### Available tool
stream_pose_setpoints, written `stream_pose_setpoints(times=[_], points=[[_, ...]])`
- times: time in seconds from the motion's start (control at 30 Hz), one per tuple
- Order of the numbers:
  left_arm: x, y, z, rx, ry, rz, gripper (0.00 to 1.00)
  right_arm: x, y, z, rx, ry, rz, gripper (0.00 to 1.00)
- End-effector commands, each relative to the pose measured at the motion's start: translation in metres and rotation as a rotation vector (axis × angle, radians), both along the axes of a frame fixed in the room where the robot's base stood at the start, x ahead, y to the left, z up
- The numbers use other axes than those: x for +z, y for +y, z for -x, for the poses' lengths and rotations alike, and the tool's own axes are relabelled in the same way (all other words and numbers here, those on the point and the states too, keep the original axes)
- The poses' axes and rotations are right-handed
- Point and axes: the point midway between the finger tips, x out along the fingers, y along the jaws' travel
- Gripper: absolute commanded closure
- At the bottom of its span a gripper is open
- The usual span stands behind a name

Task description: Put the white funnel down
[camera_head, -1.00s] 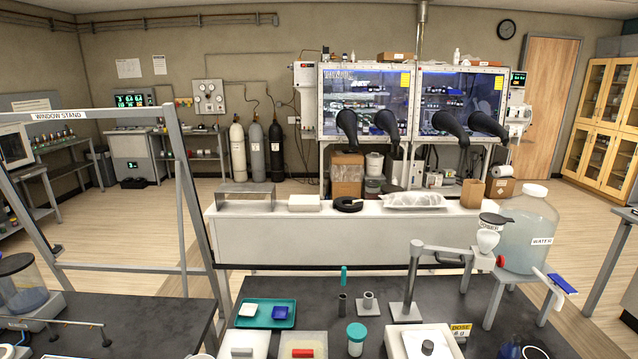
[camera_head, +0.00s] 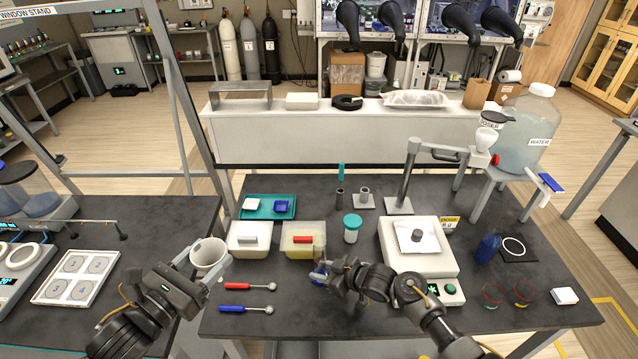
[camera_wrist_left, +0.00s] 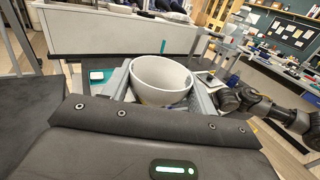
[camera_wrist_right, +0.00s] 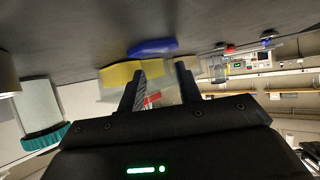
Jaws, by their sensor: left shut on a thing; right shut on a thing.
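The white funnel (camera_head: 208,252), a wide cup shape with its open mouth up, is held between the fingers of my left gripper (camera_head: 205,266). It hangs over the gap at the left edge of the dark middle table (camera_head: 285,335). In the left wrist view the funnel (camera_wrist_left: 163,80) sits between the two grey fingers, and its lower end is hidden. My right gripper (camera_head: 322,272) is over the middle table, in front of the pale tub with a red handle (camera_head: 302,240). It is shut on a small blue thing (camera_wrist_right: 152,46), mostly hidden in the head view.
A teal-capped jar (camera_head: 352,228) and a balance (camera_head: 420,258) stand right of the tubs. Red (camera_head: 250,287) and blue (camera_head: 245,309) scoops lie at the front left. A white four-place tray (camera_head: 75,278) lies on the left table. Bare table shows at the front.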

Motion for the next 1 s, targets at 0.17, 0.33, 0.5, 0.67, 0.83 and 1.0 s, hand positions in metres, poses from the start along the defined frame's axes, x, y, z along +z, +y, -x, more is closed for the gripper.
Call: stream_pose_setpoints(times=[0.17,0.33,0.5,0.67,0.83,1.0], points=[[-0.001,-0.020,-0.019,-0.057,-0.005,-0.002,0.66,0.000,0.000,0.000,0.000,0.000,0.000,0.78],[-0.002,-0.068,-0.055,-0.193,-0.007,-0.004,0.66,0.000,0.000,0.000,0.000,0.000,0.000,0.78],[-0.001,-0.125,-0.089,-0.365,-0.006,-0.006,0.66,0.000,0.000,0.000,0.000,0.000,0.000,0.78],[0.002,-0.170,-0.115,-0.511,-0.004,-0.006,0.66,0.000,0.000,0.000,0.000,0.000,0.000,0.78],[0.003,-0.199,-0.133,-0.618,-0.002,-0.005,0.66,0.000,0.000,0.000,0.000,0.001,0.001,0.78],[0.005,-0.210,-0.142,-0.666,-0.001,-0.003,0.66,0.000,0.000,0.000,0.000,0.001,0.001,0.78]])
